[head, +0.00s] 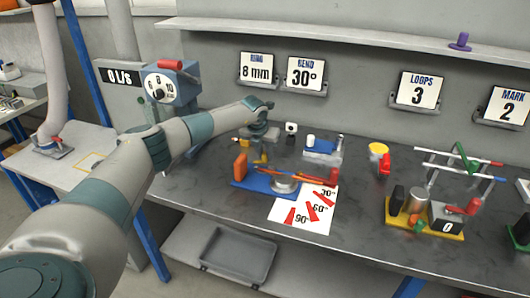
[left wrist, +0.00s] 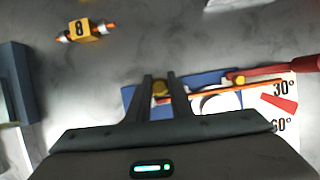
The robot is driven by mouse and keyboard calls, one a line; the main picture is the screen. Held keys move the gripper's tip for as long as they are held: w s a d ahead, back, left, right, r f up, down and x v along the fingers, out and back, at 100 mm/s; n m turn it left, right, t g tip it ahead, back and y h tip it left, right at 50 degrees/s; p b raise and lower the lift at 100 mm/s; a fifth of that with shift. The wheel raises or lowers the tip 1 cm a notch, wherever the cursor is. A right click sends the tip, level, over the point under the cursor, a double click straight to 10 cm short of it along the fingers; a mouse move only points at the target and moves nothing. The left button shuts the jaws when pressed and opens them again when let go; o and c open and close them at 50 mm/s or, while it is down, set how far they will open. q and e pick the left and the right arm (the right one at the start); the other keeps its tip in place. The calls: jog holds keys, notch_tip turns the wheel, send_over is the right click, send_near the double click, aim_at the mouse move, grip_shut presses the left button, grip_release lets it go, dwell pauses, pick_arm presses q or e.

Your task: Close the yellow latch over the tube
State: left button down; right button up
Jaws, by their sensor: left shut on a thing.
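The blue bending fixture (head: 243,183) lies on the bench, with a round grey former (head: 285,186) and a red lever (head: 318,181). A thin orange tube (head: 300,177) lies across it; it also shows in the left wrist view (left wrist: 262,86). The small yellow latch (left wrist: 160,89) is at the fixture's back left. My left gripper (head: 260,143) points down there; in the left wrist view its two dark fingers (left wrist: 159,78) are shut on the latch. The fingers partly hide the latch, so I cannot tell whether it lies over the tube. My right gripper is not in view.
An orange block (head: 240,165) stands upright at the fixture's left. A white angle card (head: 301,214) lies in front. A yellow block marked 8 (left wrist: 82,30) lies nearby. A yellow-based fixture (head: 450,232) stands at the right. Bare bench lies between.

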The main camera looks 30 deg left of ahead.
pick_arm(q)
jog(key=shift+d+n+y, duration=0.1)
jog(key=shift+n+y, duration=0.3)
jog(key=shift+n, duration=0.6)
jog(key=shift+w+n, duration=0.1)
jog(key=shift+n, duration=0.3)
jog(key=n+g+y+b, duration=0.1)
jog(key=n, duration=0.2)
jog(key=n+g+y+b, duration=0.1)
jog(key=n+b, duration=0.1)
jog(key=n, duration=0.1)
jog(key=n+g+b, duration=0.1)
jog(key=n, duration=0.2)
jog(key=shift+y+b, duration=0.4)
jog(key=shift+n, duration=0.8)
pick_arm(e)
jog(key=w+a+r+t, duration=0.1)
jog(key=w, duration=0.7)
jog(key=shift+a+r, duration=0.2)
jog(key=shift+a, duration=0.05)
pick_arm(q)
jog(key=shift+g, duration=0.3)
jog(key=c, duration=1.6)
grip_release()
jog(key=shift+o, duration=0.2)
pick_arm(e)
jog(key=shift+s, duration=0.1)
